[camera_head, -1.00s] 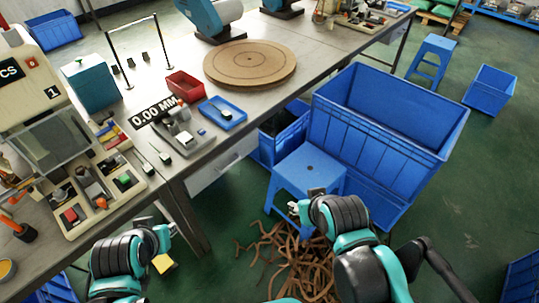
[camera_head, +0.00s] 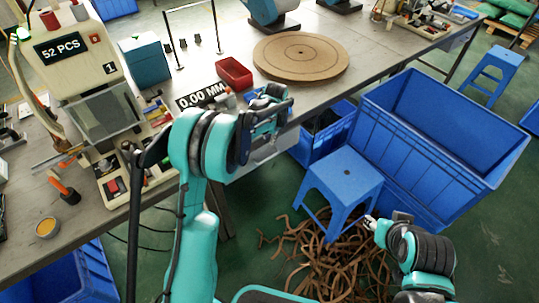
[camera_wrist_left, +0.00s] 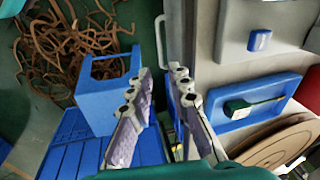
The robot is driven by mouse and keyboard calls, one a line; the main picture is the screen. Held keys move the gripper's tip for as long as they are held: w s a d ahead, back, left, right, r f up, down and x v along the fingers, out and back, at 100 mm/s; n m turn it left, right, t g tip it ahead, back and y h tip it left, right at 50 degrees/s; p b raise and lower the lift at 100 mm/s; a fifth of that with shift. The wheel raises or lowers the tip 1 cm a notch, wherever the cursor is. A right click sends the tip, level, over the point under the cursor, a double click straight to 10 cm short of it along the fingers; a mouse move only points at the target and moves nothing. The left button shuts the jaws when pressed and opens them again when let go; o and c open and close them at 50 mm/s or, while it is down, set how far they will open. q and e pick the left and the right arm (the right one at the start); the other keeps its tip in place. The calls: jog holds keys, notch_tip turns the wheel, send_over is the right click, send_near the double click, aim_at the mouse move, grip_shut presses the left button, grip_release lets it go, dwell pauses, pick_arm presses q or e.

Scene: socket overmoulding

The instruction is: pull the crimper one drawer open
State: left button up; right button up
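A pale drawer front (camera_head: 280,150) sits under the bench edge, partly hidden behind my left arm in the head view. In the left wrist view a pale bar handle (camera_wrist_left: 161,42) stands out from a light grey front. My left gripper (camera_head: 268,112) is at the bench edge by the drawer. In the wrist view its two fingers (camera_wrist_left: 164,78) are apart, with the handle just beyond the tips, near the gap; contact cannot be told. Crimper one (camera_head: 85,90), a beige machine marked 1, stands on the bench at left. My right gripper (camera_head: 371,222) is low by the stool, its opening unclear.
A blue stool (camera_head: 345,175) and a large blue crate (camera_head: 440,140) stand right of the drawer. Brown strips (camera_head: 330,260) lie on the floor.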

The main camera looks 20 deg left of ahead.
pick_arm(q)
jog(key=m, duration=0.1)
send_near(269, 158)
jog(key=shift+g, duration=0.4)
jog(key=f+b, duration=0.1)
jog(key=f, duration=0.1)
jog(key=w+f+b, duration=0.1)
jog(key=f, duration=0.2)
jog(key=a+f+b, duration=0.1)
jog(key=f, duration=0.1)
jog(key=shift+w+f, duration=0.25)
jog(key=shift+w, duration=0.15)
grip_shut()
